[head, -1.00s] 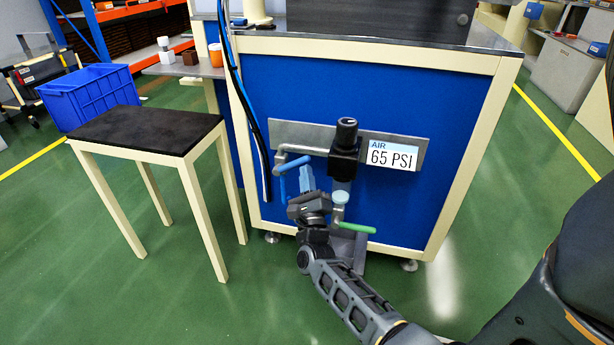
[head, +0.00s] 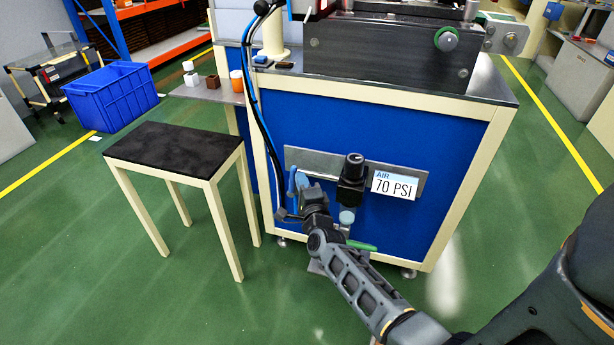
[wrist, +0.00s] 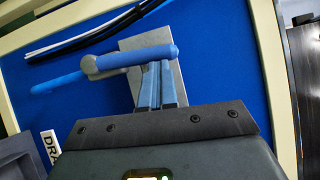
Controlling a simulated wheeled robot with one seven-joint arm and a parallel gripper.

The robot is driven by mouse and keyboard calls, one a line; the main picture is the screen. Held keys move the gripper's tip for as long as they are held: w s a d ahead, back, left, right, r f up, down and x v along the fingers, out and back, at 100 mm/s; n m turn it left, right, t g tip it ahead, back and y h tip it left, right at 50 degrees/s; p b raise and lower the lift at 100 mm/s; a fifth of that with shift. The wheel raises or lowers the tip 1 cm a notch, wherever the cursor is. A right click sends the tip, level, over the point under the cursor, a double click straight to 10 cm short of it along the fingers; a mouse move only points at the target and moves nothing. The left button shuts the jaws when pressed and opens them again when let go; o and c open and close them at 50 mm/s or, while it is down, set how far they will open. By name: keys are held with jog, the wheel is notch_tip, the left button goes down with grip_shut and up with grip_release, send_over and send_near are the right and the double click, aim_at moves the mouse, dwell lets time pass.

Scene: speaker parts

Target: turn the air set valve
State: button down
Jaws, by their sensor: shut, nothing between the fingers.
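The air set is mounted on a grey plate (head: 415,181) on the blue cabinet side. Its black regulator (head: 352,178) has a round knob on top, and the white sign (head: 394,186) beside it reads AIR 70 PSI. A blue lever handle (head: 291,181) is left of the regulator; it also shows in the wrist view (wrist: 148,56). A green handle (head: 361,246) is lower down, partly behind my arm. My gripper (head: 303,180) is shut and empty. In the wrist view its fingertips (wrist: 157,68) are right at the blue handle; I cannot tell whether they touch it.
A black-topped stool (head: 173,149) stands left of the cabinet (head: 420,130). Blue and black hoses (head: 262,130) run down the cabinet's left side. A blue crate (head: 112,95) is on the floor behind. The green floor in front is open.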

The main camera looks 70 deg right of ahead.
jog(key=shift+w+r+p, duration=0.25)
jog(key=shift+w+p, duration=0.25)
dwell(0.3)
